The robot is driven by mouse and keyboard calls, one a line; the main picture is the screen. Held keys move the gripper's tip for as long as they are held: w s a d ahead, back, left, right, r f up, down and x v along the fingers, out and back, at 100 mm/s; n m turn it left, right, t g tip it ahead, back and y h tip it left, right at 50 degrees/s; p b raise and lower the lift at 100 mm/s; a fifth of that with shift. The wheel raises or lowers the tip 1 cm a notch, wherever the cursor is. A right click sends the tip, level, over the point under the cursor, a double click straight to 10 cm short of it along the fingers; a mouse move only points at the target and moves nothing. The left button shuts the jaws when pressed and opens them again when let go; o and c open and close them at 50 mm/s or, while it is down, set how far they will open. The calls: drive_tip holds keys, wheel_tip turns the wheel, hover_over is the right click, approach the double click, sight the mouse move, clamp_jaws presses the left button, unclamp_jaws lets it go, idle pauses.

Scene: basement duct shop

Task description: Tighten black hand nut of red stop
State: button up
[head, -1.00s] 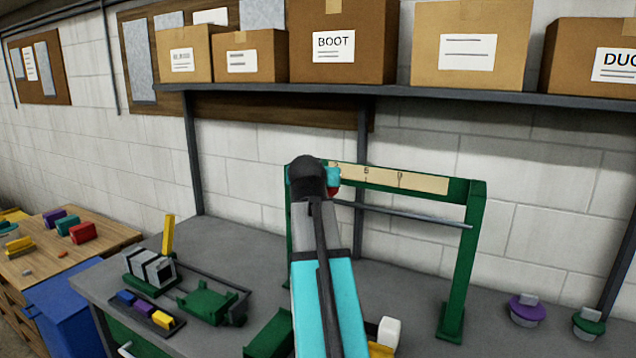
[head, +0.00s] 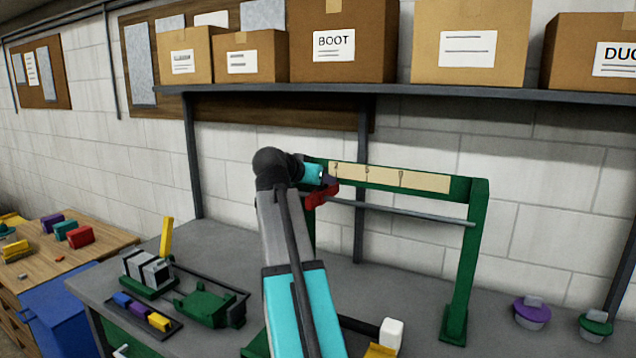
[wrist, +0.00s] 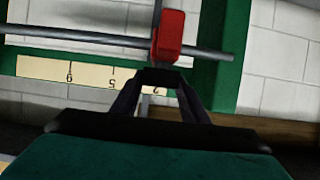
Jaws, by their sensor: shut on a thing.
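The red stop (head: 317,198) sits on the grey rod (head: 420,216) of a green frame (head: 463,260), near its left post. In the wrist view, which shows the frame upside down, the red stop (wrist: 169,36) is just past my fingertips. My gripper (head: 330,184) is at the stop, coming from the left. In the wrist view my gripper's (wrist: 158,78) dark fingers converge and are shut on a small black piece against the stop, which appears to be the black hand nut. Black on black, its outline and turn are hard to tell.
A pale numbered scale (head: 390,178) runs along the frame's top bar, close to my gripper. A shelf with boxes (head: 345,90) hangs above. Purple (head: 531,311) and green (head: 596,325) knobbed pieces stand at right. A tray of blocks (head: 170,325) lies at left.

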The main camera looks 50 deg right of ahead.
drive_tip(key=shift+s+d, duration=0.1)
drive_tip(key=o, duration=1.1)
drive_tip(key=shift+c, duration=0.2)
drive_tip(key=shift+a+r, duration=0.15)
drive_tip(key=shift+a, duration=0.4)
drive_tip(key=b+v, duration=0.2)
drive_tip(key=v, duration=1)
drive_tip(key=shift+s+a+r, duration=0.2)
drive_tip(key=shift+a+r, duration=0.05)
drive_tip(key=shift+r, duration=0.05)
